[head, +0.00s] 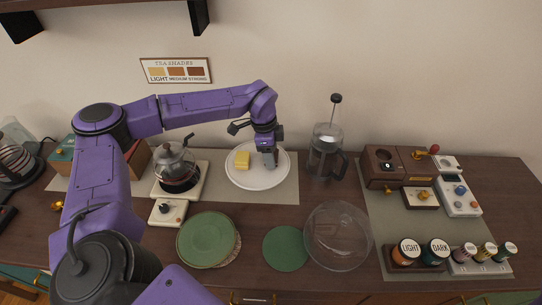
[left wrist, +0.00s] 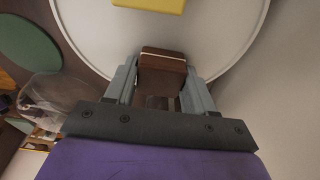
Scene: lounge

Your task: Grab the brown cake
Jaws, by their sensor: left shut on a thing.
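The brown cake (left wrist: 162,72) shows in the left wrist view as a small brown block with a pale layer near its top. My left gripper (head: 269,163) is over the right side of the white plate (head: 246,182) in the head view. Its fingers (left wrist: 160,88) are on both sides of the brown cake and shut on it. In the head view the gripper mostly hides the cake. A yellow cake (head: 242,160) sits on the plate to the left; its edge also shows in the left wrist view (left wrist: 150,5). My right gripper is not in view.
A French press (head: 325,152) stands close to the right of the plate. A glass kettle (head: 176,165) on a white base is to the left. Green plate (head: 207,240), green disc (head: 286,248) and clear bowl (head: 338,237) lie in front. Jars (head: 405,253) stand at right.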

